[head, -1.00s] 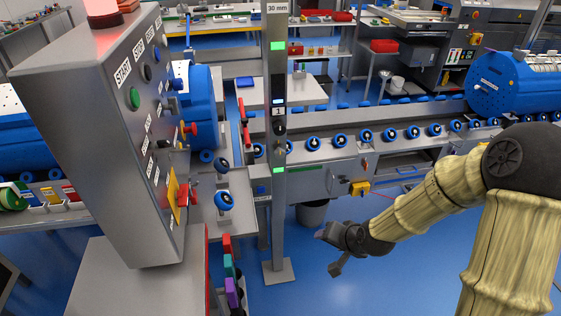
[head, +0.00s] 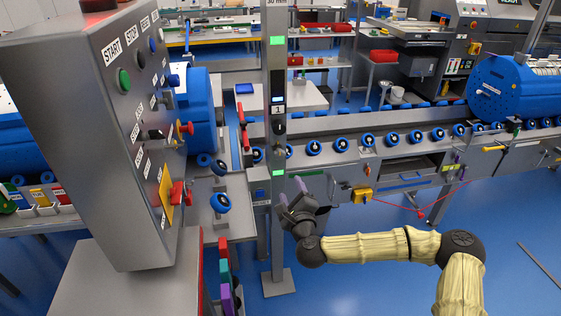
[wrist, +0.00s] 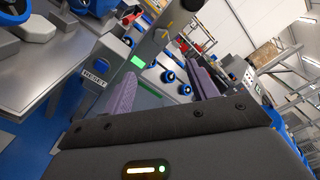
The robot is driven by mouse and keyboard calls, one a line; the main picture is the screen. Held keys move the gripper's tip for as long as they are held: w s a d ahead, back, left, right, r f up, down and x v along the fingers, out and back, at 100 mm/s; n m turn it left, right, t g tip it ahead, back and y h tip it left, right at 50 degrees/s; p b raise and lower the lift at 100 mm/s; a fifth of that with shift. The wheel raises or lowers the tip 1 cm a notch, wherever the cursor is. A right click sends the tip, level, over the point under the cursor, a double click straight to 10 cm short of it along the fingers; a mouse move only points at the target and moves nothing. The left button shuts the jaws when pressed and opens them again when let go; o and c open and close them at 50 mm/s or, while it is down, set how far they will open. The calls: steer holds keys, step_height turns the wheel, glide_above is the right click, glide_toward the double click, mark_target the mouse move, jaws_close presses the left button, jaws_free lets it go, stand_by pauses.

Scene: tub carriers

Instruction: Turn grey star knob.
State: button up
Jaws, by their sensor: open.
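My gripper (head: 290,196) is open and empty, in front of the lower part of the upright grey metal post (head: 277,225). In the wrist view its two purple fingers (wrist: 165,74) stand apart with nothing between their pads. The post (wrist: 146,48) shows beyond them. A small dark round knob (head: 279,129) is on the post, above and apart from my gripper. I cannot make out a star shape. The control panel (head: 95,150) at left also carries several knobs and buttons, too small to tell any star among them.
A roller line (head: 340,145) with blue rollers runs behind the post. A yellow box (head: 361,195) with a red cord hangs right of my gripper. A table with blue-handled valves (head: 220,203) stands left of the post. Blue floor at right is mostly free.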

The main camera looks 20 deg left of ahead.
mark_target(280, 156)
steer(key=shift+w, duration=0.2)
steer(key=p+x, duration=0.2)
steer(key=x, duration=1.5)
steer(key=shift+w, duration=0.1)
steer(key=c, duration=1)
